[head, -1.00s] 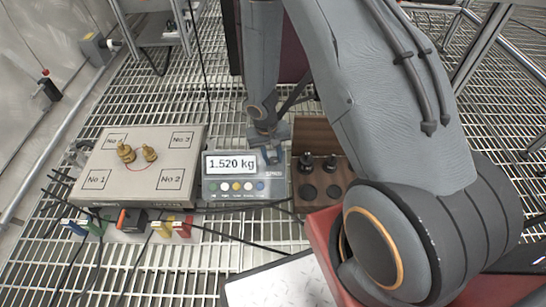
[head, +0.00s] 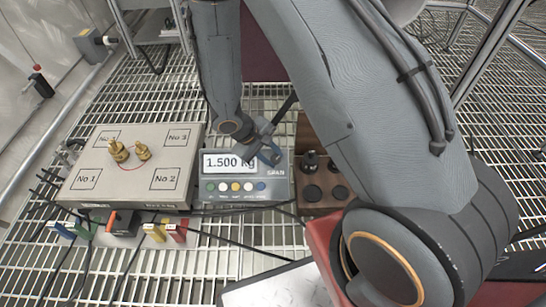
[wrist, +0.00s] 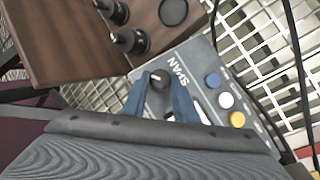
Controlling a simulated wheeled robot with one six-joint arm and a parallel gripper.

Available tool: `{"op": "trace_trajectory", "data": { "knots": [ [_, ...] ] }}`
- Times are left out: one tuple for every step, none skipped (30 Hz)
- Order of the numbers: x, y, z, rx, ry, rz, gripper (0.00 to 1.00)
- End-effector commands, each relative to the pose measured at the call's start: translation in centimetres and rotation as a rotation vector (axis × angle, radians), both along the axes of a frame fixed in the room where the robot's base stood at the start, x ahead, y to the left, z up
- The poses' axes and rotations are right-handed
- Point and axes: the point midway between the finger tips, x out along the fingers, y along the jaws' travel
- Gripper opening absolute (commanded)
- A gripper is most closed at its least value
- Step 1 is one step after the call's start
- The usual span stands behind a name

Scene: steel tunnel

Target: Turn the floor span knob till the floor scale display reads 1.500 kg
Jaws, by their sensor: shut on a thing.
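The floor scale display (head: 228,162) reads 1.500 kg in the head view; my gripper partly covers the letters "kg". It is on a grey indicator box (head: 216,197) with a row of coloured buttons. The floor span knob (wrist: 158,77) is a dark round knob beside the word SPAN in the wrist view. My gripper (wrist: 161,92) has its two blue fingers on either side of the knob and is shut on it. In the head view my gripper (head: 268,153) reaches down to the right end of the box and hides the knob.
A scale platform (head: 125,178) with numbered squares stands left, bearing two brass weights (head: 130,151). A wooden block (head: 318,208) with dark weights stands right of the indicator. Coloured clips (head: 165,231) and cables lie in front on the grating floor.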

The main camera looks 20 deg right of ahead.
Motion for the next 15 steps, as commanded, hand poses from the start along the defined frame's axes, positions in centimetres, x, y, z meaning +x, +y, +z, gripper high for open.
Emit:
{"op": "trace_trajectory", "data": {
  "knots": [
    [0.00, 0.10, -0.09, -0.015, 0.005, 0.024, 0.04],
    [-0.02, 0.10, -0.09, -0.023, 0.008, 0.037, 0.04],
    [-0.04, 0.14, -0.10, -0.032, 0.011, 0.051, 0.04],
    [-0.05, 0.15, -0.11, -0.039, 0.013, 0.061, 0.04],
    [-0.06, 0.15, -0.10, -0.046, 0.015, 0.071, 0.04],
    [-0.06, 0.16, -0.09, -0.054, 0.017, 0.083, 0.04],
    [-0.07, 0.16, -0.09, -0.059, 0.020, 0.089, 0.04],
    [-0.09, 0.17, -0.09, -0.063, 0.021, 0.095, 0.04],
    [-0.10, 0.16, -0.09, -0.067, 0.023, 0.102, 0.04],
    [-0.10, 0.17, -0.10, -0.070, 0.024, 0.106, 0.04],
    [-0.10, 0.18, -0.09, -0.072, 0.024, 0.110, 0.04],
    [-0.10, 0.16, -0.08, -0.075, 0.025, 0.114, 0.04],
    [-0.10, 0.16, -0.08, -0.077, 0.026, 0.117, 0.04],
    [-0.10, 0.16, -0.08, -0.078, 0.026, 0.119, 0.04],
    [-0.11, 0.15, -0.08, -0.079, 0.027, 0.121, 0.04]
  ]
}}
